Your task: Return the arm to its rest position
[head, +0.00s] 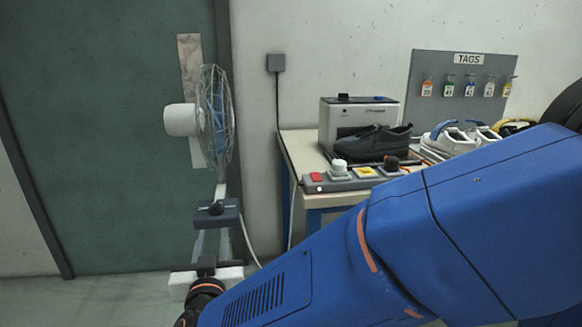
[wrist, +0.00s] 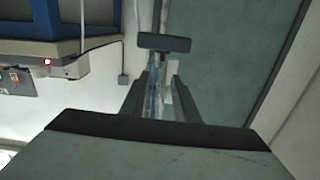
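My gripper (wrist: 157,80) shows in the wrist view as two dark fingers with a gap between them. It looks open, with nothing held between the fingers. The stand of a fan and a dark box show beyond the fingertips. In the head view my blue arm stretches from the right edge down to the lower left. Its dark wrist with orange rings is at the bottom, in front of the fan's stand.
A caged fan (head: 210,118) stands before a green door (head: 100,130), with a dark box (head: 217,213) on its stand. A workbench (head: 300,150) behind my arm bears a dark shoe (head: 372,142), a grey machine (head: 345,115) and a button panel (head: 340,184). A tag board (head: 440,65) stands behind.

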